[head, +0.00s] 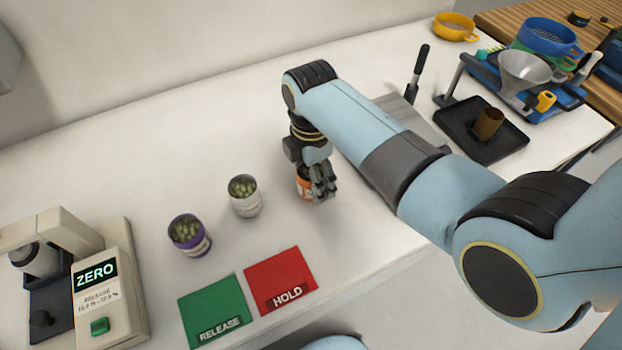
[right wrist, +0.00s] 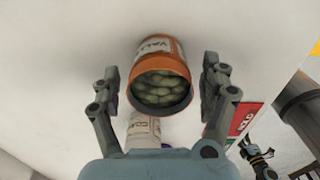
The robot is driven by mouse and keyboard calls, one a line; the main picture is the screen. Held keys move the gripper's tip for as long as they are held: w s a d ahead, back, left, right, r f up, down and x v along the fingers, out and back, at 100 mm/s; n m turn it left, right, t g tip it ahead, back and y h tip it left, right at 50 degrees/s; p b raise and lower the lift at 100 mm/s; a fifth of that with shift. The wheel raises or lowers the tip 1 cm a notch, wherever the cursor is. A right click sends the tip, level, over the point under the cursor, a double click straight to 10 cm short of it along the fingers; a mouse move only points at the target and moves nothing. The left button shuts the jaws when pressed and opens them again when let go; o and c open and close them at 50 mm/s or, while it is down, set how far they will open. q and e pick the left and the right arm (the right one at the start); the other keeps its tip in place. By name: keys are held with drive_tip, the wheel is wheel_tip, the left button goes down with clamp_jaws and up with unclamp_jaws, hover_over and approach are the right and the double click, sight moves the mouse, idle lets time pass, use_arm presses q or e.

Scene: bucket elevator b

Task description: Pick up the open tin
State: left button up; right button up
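An orange tin (right wrist: 160,88) with a white label and an open top shows green contents in the right wrist view. In the head view the orange tin (head: 303,187) stands on the white counter, partly hidden by my right gripper (head: 320,190). The right gripper is open, with one finger on each side of the tin. Narrow gaps show between fingers and tin in the right wrist view. What seems to be my left gripper (right wrist: 257,155) shows small at that view's lower right; its finger opening is unclear. It is not in the head view.
A white tin (head: 244,197) and a purple tin (head: 189,235), both open with green contents, stand to the left. A green RELEASE mat (head: 213,308) and red HOLD mat (head: 279,278) lie in front. A scale-like device (head: 105,290) reads ZERO. A black tray (head: 480,131) is at right.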

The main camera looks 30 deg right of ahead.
clamp_jaws()
idle(0.3)
